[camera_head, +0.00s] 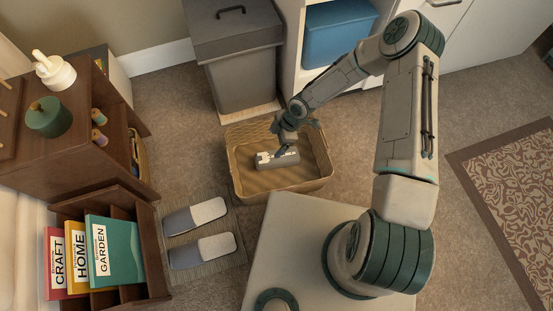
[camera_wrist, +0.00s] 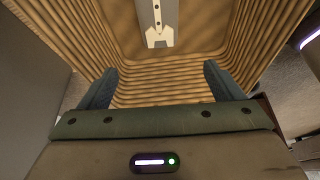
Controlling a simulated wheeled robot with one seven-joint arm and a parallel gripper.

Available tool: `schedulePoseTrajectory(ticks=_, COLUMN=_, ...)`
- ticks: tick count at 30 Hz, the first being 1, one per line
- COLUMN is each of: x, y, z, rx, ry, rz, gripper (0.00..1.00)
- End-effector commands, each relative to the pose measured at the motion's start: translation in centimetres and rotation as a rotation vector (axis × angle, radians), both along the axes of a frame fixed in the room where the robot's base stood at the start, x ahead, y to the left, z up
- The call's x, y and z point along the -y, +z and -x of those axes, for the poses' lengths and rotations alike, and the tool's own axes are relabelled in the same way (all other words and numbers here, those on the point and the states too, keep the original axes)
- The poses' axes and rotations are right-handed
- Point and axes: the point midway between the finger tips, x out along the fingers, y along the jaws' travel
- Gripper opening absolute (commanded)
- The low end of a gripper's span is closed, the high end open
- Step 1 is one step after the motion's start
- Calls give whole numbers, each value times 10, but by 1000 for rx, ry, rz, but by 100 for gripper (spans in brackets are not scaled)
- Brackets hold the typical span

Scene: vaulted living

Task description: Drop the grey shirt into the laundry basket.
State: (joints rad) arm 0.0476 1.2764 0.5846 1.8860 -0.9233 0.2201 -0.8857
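The laundry basket (camera_head: 242,187) is a tan, ribbed, open box on the carpet; its ribbed inner wall fills much of the wrist view (camera_wrist: 160,92). A small folded grey piece with pale markings, which looks like the grey shirt (camera_head: 285,162), lies inside on the basket floor. In the wrist view it shows at the top as a grey strip with dark dots and a white end (camera_wrist: 157,18). My gripper (camera_head: 297,138) is over the basket, pointing down. Its two fingers are wide apart with nothing between them (camera_wrist: 159,72), and the grey piece is apart from them.
A grey lidded bin (camera_head: 243,80) stands behind the basket, beside a shelf with a blue box (camera_head: 338,35). Slippers (camera_head: 197,216) lie on a mat to the left, near a brown cabinet with books (camera_head: 112,250). A patterned rug (camera_head: 520,190) lies right; carpet between is clear.

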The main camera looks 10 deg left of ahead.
Motion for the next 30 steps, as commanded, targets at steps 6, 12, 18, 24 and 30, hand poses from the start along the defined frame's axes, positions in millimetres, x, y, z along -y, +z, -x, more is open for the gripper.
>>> schedulePoseTrajectory(ticks=6, x=3, y=10, z=-2, rx=1, ry=-1, rz=1, gripper=87)
schedulePoseTrajectory(ticks=12, x=17, y=48, z=-8, rx=2, ry=-4, rz=0, gripper=87)
schedulePoseTrajectory(ticks=18, x=33, y=91, z=-15, rx=1, ry=-4, rz=-1, gripper=87)
schedulePoseTrajectory(ticks=24, x=45, y=118, z=-19, rx=0, ry=-1, rz=0, gripper=87)
schedulePoseTrajectory(ticks=30, x=49, y=128, z=-21, rx=0, ry=-1, rz=0, gripper=87)
